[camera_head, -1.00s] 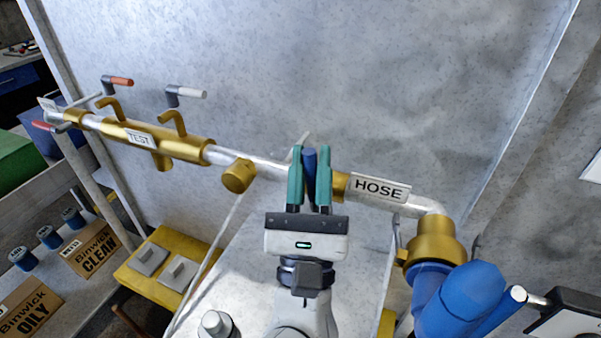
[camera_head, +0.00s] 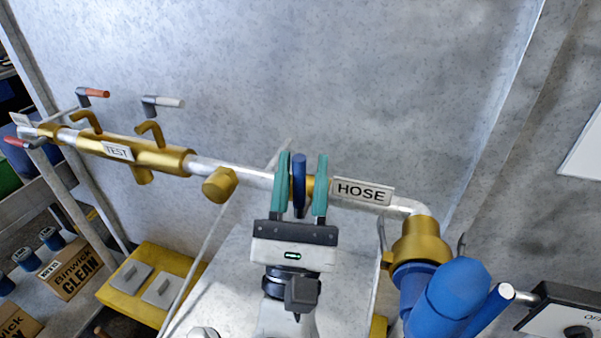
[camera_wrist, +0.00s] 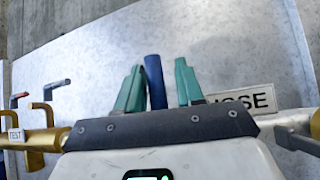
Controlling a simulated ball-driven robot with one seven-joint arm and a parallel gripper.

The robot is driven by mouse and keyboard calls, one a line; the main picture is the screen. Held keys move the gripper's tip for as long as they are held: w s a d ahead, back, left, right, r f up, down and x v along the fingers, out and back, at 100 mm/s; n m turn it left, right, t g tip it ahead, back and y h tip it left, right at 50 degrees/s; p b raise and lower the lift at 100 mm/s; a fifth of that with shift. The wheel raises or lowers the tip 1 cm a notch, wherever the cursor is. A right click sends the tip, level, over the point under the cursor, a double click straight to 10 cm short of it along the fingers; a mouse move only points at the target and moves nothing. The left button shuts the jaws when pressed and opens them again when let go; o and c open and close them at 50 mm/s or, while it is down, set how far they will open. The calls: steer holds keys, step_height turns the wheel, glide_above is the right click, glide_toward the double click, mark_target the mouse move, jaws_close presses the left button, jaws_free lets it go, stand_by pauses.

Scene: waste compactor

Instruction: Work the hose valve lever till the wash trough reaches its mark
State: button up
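The blue hose valve lever (camera_head: 299,180) stands upright at the pipe, just left of the HOSE label (camera_head: 363,191). My gripper (camera_head: 300,178) has its two teal fingers on either side of the lever. Gaps show between the lever and both fingers, so the gripper is open around it and not clamped. The wrist view also shows the lever (camera_wrist: 155,82) between the spread fingers, nearer the left one. The lever's base is hidden behind my gripper. I cannot make out the wash trough or its mark in either view.
A brass TEST manifold (camera_head: 150,153) with small taps lies along the pipe at left. A brass elbow fitting (camera_head: 420,240) and thick blue hose (camera_head: 455,295) are at right, beside a control box (camera_head: 565,318). A yellow box (camera_head: 150,282) sits lower left. The grey wall stands close behind.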

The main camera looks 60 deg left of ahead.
steer(key=shift+o, duration=0.2)
steer(key=shift+s, duration=0.1)
steer(key=shift+s+d+f+b, duration=0.2)
steer(key=shift+f+b, duration=0.15)
steer(key=shift+f, duration=0.05)
steer(key=b+v, duration=0.5)
steer(key=v, duration=0.4)
steer(key=shift+s+d+f, duration=0.2)
steer(key=shift+d, duration=0.1)
